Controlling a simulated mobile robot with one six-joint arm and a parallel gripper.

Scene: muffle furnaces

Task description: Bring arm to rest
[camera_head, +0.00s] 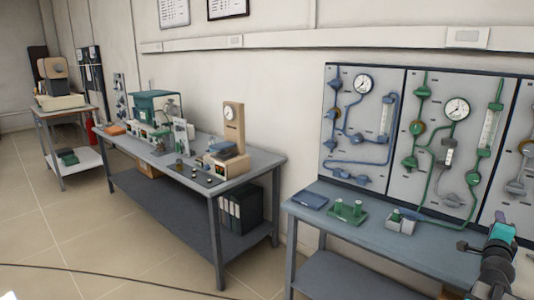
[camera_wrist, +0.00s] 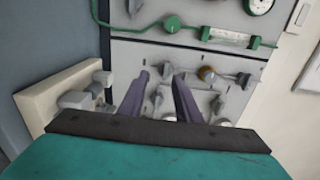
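My arm (camera_head: 497,262) shows at the lower right of the head view, with its teal wrist part beside the right-hand bench. My gripper (camera_wrist: 161,80) shows in the wrist view as two purple-grey fingers standing apart, with nothing held between them. Behind the fingers is a grey panel (camera_wrist: 135,52) with valves and a green line, seen turned on its side. The teal part of my wrist fills the bottom of that view.
Another bench (camera_head: 262,166) with equipment is farther left. The tiled floor (camera_head: 110,245) is open at left.

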